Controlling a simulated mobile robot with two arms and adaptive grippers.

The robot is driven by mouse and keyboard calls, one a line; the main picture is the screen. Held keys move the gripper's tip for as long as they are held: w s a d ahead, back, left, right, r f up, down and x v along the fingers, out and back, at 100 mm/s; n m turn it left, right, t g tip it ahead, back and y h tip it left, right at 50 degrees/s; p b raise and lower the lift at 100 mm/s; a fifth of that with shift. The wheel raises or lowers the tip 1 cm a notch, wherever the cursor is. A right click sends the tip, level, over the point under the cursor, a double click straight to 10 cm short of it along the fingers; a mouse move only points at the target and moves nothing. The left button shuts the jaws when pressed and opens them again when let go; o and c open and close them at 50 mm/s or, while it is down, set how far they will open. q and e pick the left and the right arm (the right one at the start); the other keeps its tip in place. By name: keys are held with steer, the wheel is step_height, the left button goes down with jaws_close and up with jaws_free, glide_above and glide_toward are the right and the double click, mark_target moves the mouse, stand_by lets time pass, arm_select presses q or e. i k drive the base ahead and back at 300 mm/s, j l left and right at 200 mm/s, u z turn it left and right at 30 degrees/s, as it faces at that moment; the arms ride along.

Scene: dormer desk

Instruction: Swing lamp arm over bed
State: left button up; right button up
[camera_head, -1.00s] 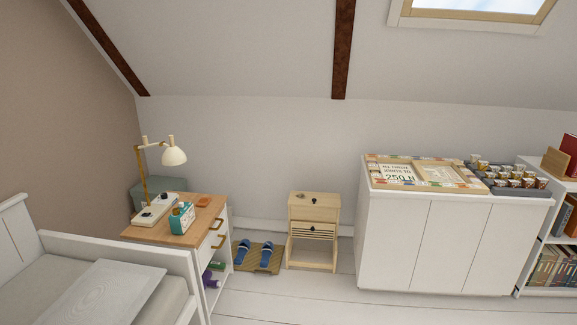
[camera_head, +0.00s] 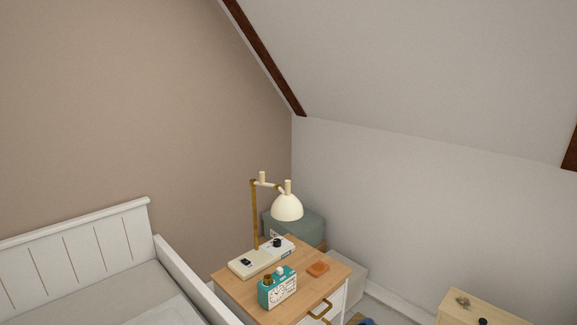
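The lamp (camera_head: 287,207) stands on the wooden-topped nightstand (camera_head: 318,290). It has a brass upright post (camera_head: 255,215), a short jointed arm (camera_head: 268,184) at the top and a cream dome shade. The arm points right, away from the bed, and the shade hangs over the nightstand. The lamp's pale base (camera_head: 262,257) carries dark knobs. The white bed (camera_head: 110,285) with a slatted headboard (camera_head: 75,245) is at the lower left. Neither of my grippers is in view.
A teal box-shaped object (camera_head: 278,287) stands in front of the lamp base, and an orange coaster-like item (camera_head: 318,268) lies to its right. A grey-green box (camera_head: 308,226) is behind the nightstand. A wooden cabinet (camera_head: 465,312) is at the lower right. The sloped ceiling comes down behind.

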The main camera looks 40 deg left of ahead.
mark_target(254, 182)
steer(key=i+u, duration=0.25)
steer(key=i, duration=0.35)
steer(key=i+u, duration=0.25)
steer(key=i, duration=0.4)
steer(key=i+l+u, duration=0.25)
steer(key=i, duration=0.35)
